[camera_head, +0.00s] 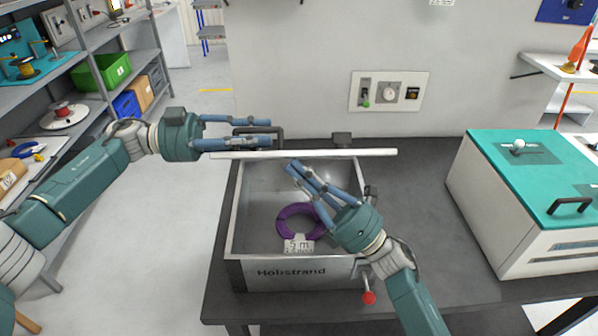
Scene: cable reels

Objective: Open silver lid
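The silver box (234,215), marked "Hobstrand", stands on the dark bench. Its lid (320,154) is raised and shows nearly edge-on as a pale bar across the back of the box. A dark handle (279,131) rises just behind that bar. My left gripper (268,131) reaches in from the left with its fingers apart, above and below the handle; contact is unclear. My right gripper (291,170) is over the box opening, its fingertips just below the lid edge. Its fingers lie close together, and I cannot tell if it is open. A purple coil (289,216) with a "5 m" tag lies inside.
A red-knobbed lever (368,297) sticks out at the box's front right. A white case with a teal top (480,150) stands on the bench (420,215) at right. A switch panel (389,91) is on the wall behind. Shelves (90,60) stand at left.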

